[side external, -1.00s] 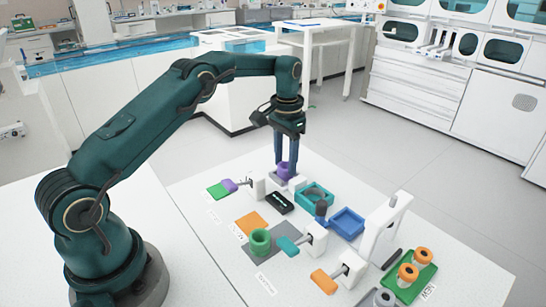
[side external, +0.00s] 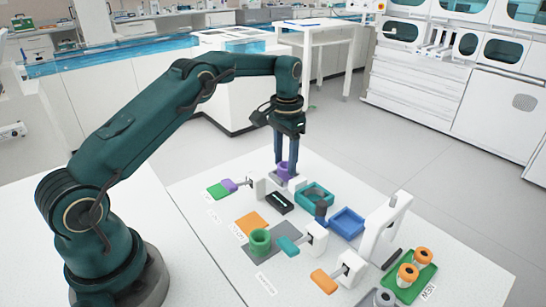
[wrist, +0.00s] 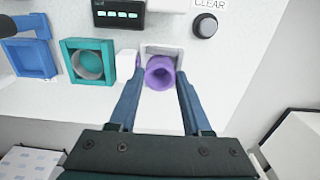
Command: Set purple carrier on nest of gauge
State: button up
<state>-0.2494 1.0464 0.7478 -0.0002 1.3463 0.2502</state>
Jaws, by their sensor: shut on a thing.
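The purple carrier (side external: 283,168) is a short upright ring at the far side of the table. My gripper (side external: 285,160) points straight down with one finger on each side of it and is shut on it. In the wrist view the carrier (wrist: 160,74) shows its open round top between my fingers. It is at a pale nest-like holder (wrist: 163,50); I cannot tell whether it rests fully on it. The gauge's black display (wrist: 118,14) with green marks is close by, and it also shows in the side view (side external: 279,202).
A teal square holder (side external: 315,195) and a blue tray (side external: 347,222) stand to the right. A green ring (side external: 260,241) stands on a grey pad in front. A tall white stand (side external: 385,225) and a green tray (side external: 410,285) with orange rings are at the right. A dark button (wrist: 205,25) is near the carrier.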

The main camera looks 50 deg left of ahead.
jog(key=shift+f, duration=0.1)
dwell(0.3)
jog(key=o, duration=1.1)
jog(key=shift+o, duration=0.2)
jog(key=shift+d, duration=0.1)
jog(key=shift+d, duration=0.1)
jog(key=shift+a+r, duration=0.15)
jog(key=shift+r, duration=1.15)
jog(key=shift+a+r, duration=0.1)
jog(key=shift+r, duration=1.15)
